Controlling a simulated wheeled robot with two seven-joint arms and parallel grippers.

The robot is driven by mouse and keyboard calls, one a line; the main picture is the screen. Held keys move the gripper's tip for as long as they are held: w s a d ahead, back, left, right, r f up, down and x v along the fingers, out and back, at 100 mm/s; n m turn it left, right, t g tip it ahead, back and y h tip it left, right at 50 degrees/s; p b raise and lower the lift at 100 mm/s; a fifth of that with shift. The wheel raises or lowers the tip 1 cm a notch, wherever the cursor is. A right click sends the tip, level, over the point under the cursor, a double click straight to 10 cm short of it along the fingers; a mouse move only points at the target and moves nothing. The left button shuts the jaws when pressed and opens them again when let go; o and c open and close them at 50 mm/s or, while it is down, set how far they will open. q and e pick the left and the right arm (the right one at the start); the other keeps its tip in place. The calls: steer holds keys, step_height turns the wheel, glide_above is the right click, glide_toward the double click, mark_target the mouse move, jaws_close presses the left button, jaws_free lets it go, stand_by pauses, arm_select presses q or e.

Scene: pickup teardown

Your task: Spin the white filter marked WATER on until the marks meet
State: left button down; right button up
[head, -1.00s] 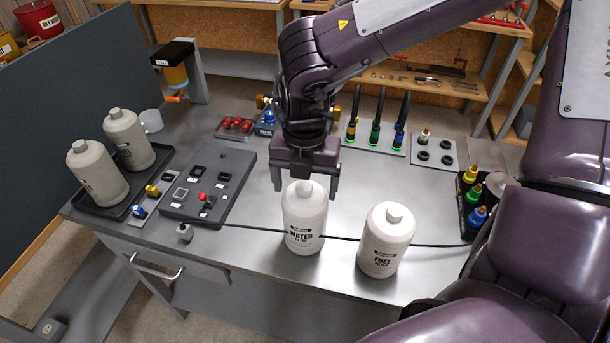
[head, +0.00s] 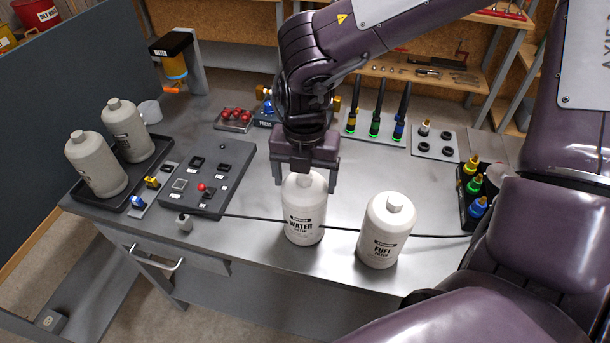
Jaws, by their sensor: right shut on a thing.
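The white filter marked WATER (head: 304,215) stands upright on the grey bench, its label facing me. My right gripper (head: 305,178) points straight down over it and is shut on its top; the palm hides part of the cap. A similar white filter marked FUEL (head: 386,232) stands upright to its right, apart from it. My left gripper is out of view. I cannot make out any alignment marks on the WATER filter.
Two grey-white filters (head: 97,165) stand in a black tray (head: 136,200) at the left. A control panel (head: 207,195) with a red knob lies nearby. Colored fittings (head: 473,185) sit at the right.

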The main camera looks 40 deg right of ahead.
steer(key=shift+s+f, duration=0.1)
steer(key=shift+f, duration=0.05)
steer(key=c, duration=0.4)
steer(key=shift+o, duration=0.2)
